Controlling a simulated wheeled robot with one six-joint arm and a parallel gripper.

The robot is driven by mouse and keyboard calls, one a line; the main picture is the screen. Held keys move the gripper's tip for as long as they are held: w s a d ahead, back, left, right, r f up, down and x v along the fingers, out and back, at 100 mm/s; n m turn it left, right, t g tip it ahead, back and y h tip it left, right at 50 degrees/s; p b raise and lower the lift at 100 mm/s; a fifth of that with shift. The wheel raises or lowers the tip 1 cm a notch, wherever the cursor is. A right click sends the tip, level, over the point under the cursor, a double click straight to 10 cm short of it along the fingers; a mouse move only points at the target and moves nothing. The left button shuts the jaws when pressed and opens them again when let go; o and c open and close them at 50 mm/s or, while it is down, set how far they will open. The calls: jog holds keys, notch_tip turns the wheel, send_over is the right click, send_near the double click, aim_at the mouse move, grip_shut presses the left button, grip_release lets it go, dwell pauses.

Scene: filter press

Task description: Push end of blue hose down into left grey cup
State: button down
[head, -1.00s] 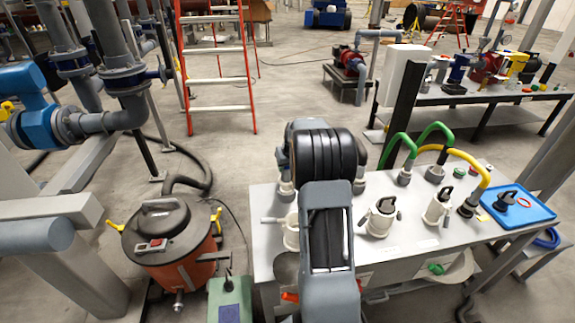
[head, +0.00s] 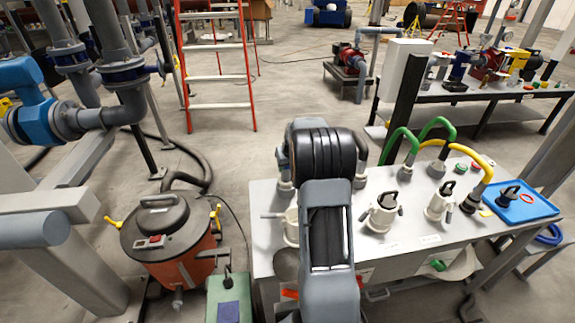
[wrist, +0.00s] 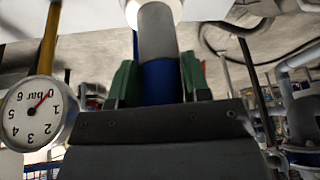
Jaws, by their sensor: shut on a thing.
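In the wrist view my gripper (wrist: 160,83) is shut on the blue hose (wrist: 160,82), which shows as a short blue length between the dark green fingers. A grey cylinder (wrist: 157,35) lines up with the blue part and meets a white ring (wrist: 150,8) at the picture's top. I cannot tell whether this cylinder is the cup or the hose's end fitting, nor how deep the end sits. In the head view my arm hides the gripper and the held hose. A grey fitting (head: 285,182) shows at the left of the bench, partly behind my arm.
The light grey bench (head: 400,245) carries valves (head: 382,212), green hoses (head: 400,138), a yellow hose (head: 478,160) and a blue tray (head: 530,209). An orange drum (head: 190,262) stands at the left. A pressure gauge (wrist: 32,113) appears upside down in the wrist view, left of my gripper.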

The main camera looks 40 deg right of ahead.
jog(key=shift+f, duration=0.1)
jog(key=c, duration=0.5)
grip_release()
jog(key=d+v, duration=0.1)
jog(key=v, duration=1.2)
jog(key=shift+a+r, duration=0.4)
jog(key=shift+a, duration=0.1)
jog(key=shift+s, duration=0.1)
jog(key=s+a+r+n+p, duration=0.1)
jog(key=s+a+p, duration=0.2)
jog(key=s+a, duration=0.7)
jog(key=s+a+r+n+g+p, duration=0.1)
jog(key=s+a+n+p, duration=0.1)
jog(key=s+a, duration=0.8)
jog(key=a+p, duration=0.1)
jog(key=a, duration=0.5)
jog(key=shift+r+y, duration=0.3)
jog(key=shift+y, duration=0.1)
